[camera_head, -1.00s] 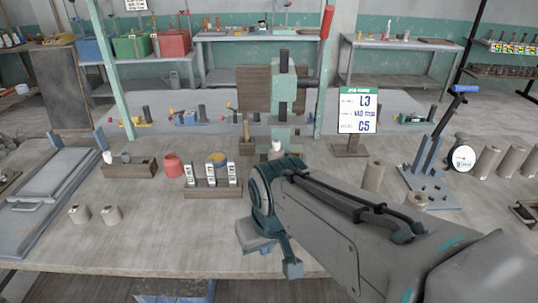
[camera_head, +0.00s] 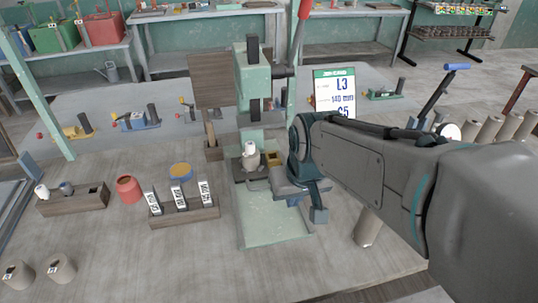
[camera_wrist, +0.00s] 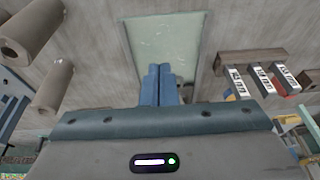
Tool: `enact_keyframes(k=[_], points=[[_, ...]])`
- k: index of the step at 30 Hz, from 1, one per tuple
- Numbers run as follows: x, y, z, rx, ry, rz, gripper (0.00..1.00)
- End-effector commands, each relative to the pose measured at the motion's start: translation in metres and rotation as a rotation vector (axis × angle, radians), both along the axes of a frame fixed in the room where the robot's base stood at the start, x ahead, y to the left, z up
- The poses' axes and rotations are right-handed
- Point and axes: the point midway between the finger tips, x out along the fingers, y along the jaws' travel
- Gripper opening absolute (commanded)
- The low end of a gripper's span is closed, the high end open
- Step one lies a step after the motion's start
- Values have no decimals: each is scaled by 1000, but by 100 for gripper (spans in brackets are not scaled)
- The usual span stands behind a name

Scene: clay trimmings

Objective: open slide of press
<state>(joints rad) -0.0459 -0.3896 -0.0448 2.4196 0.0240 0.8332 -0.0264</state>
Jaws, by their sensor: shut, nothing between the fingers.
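The press (camera_head: 254,75) is a green column machine with a red-handled lever, standing on a pale green base plate (camera_head: 270,218). Low on it is a dark slide (camera_head: 238,170) with a small loop handle at its front; a white-topped piece (camera_head: 250,150) stands there. How far the slide is out I cannot tell. My gripper (camera_head: 318,212) is over the right part of the base plate, right of the slide and apart from its handle. In the wrist view my blue fingers (camera_wrist: 160,85) are together and empty, with the base plate (camera_wrist: 160,40) beyond them. The slide is not visible there.
A wooden block with labelled tags (camera_head: 183,215) stands left of the base plate, near a red pot (camera_head: 128,188) and a wooden tray (camera_head: 74,200). A sign (camera_head: 335,90) stands behind my arm. Grey cylinders (camera_head: 500,128) stand at right.

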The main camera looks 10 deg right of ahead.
Motion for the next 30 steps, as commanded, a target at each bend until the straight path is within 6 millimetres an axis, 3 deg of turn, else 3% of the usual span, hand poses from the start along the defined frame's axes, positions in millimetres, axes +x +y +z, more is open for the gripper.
enact_keyframes(k=[3, 9, 15, 21, 26, 30], points=[[47, 0, -13, 14, -6, 1, 0], [123, -4, -40, 13, -34, -7, 0], [178, -8, -69, -13, -59, -8, 0], [201, -8, -83, -29, -72, -5, 0], [206, -8, -94, -31, -73, -4, 0], [213, -9, -114, -31, -69, -5, 0]])
